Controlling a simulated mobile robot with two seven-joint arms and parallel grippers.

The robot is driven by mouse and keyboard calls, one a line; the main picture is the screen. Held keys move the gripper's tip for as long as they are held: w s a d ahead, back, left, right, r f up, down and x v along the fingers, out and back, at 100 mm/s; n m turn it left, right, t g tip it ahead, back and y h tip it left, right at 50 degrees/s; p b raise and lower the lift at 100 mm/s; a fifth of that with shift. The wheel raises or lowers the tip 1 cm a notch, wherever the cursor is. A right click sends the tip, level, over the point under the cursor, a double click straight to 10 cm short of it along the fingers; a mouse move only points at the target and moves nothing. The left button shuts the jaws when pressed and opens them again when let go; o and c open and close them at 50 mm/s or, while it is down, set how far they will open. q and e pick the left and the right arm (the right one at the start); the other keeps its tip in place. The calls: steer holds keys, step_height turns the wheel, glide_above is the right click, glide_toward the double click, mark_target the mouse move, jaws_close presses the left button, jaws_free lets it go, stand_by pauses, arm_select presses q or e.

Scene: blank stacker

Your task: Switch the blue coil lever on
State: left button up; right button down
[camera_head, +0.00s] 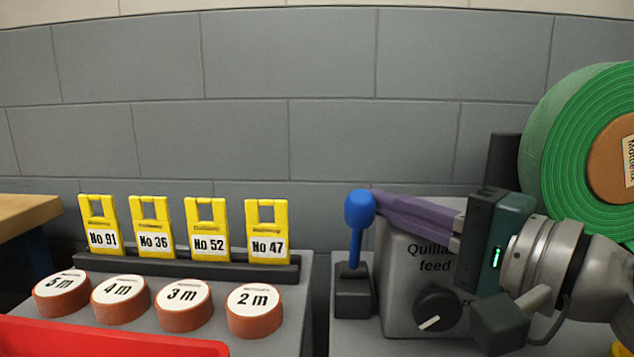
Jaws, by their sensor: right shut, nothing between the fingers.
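The blue lever (359,222) stands close to upright on a dark grey base, left of the grey feed box. Its blue knob is at the top. My right gripper (376,201) comes in from the right with its purple fingers shut and empty. The fingertips are at the right side of the knob. I cannot tell whether they touch it. The left gripper is not in view.
The grey feed box (398,265) with a black dial stands behind and below my right fingers. A large green coil (560,120) is at the right. Yellow numbered tags (205,228) and several red round pieces (183,305) sit on the left bench. A red edge (110,338) is in front.

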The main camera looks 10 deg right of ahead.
steer(key=b+v, duration=0.3)
steer(key=v, duration=0.7)
steer(key=shift+b, duration=0.35)
